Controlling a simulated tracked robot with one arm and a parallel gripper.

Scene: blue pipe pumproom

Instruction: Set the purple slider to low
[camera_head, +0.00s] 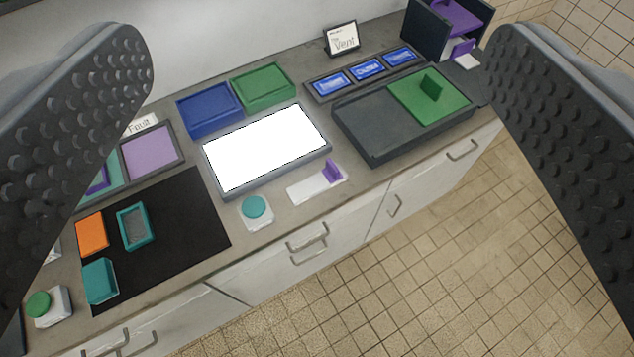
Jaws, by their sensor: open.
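The purple slider (331,172) is a small upright purple tab on a white base plate (308,188) near the counter's front edge. It sits at the right end of the plate, and the white strip to its left is bare. I cannot read any low or high mark on it. My gripper (325,150) is open, with one dark studded finger at the left edge of the view and the other at the right. The fingers are empty and well above the counter, with the slider between them in the picture but not touched.
A bright white panel (265,147) lies behind the slider. A teal button (255,207) on a white box stands to its left. A dark tray with a green sliding panel (430,95) is to the right. Cabinet handles (308,237) stick out below. The tiled floor is clear.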

